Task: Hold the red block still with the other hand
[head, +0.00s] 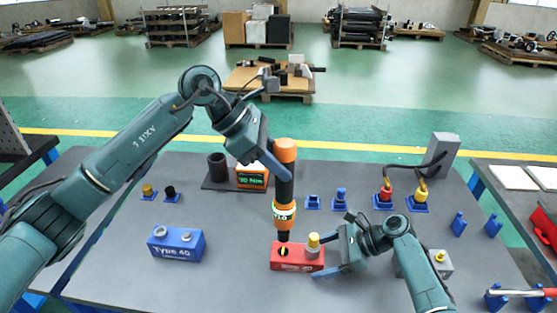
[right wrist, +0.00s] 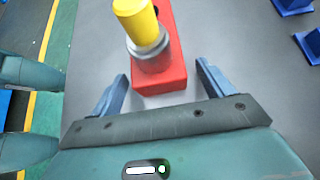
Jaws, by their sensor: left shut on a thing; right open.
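The red block (head: 290,262) lies on the grey table in the middle of the head view; it also shows in the right wrist view (right wrist: 172,82). A yellow-topped fitting (head: 313,243) with a grey collar stands on its right end. My left gripper (head: 279,170) is shut on an orange and black power tool (head: 284,195), held upright, its lower tip at the block's left part; whether it touches is unclear. My right gripper (head: 326,257) is open at the block's right end. In the right wrist view its fingers stand on either side of that end, with gaps.
A blue "Type 60" block (head: 176,245) lies to the left. An orange "30 Nm" unit (head: 252,178) stands behind. Small blue holders, some with red or yellow plugs (head: 386,193), stand at the right. A grey block (head: 440,262) lies beside my right arm. The front-left table is clear.

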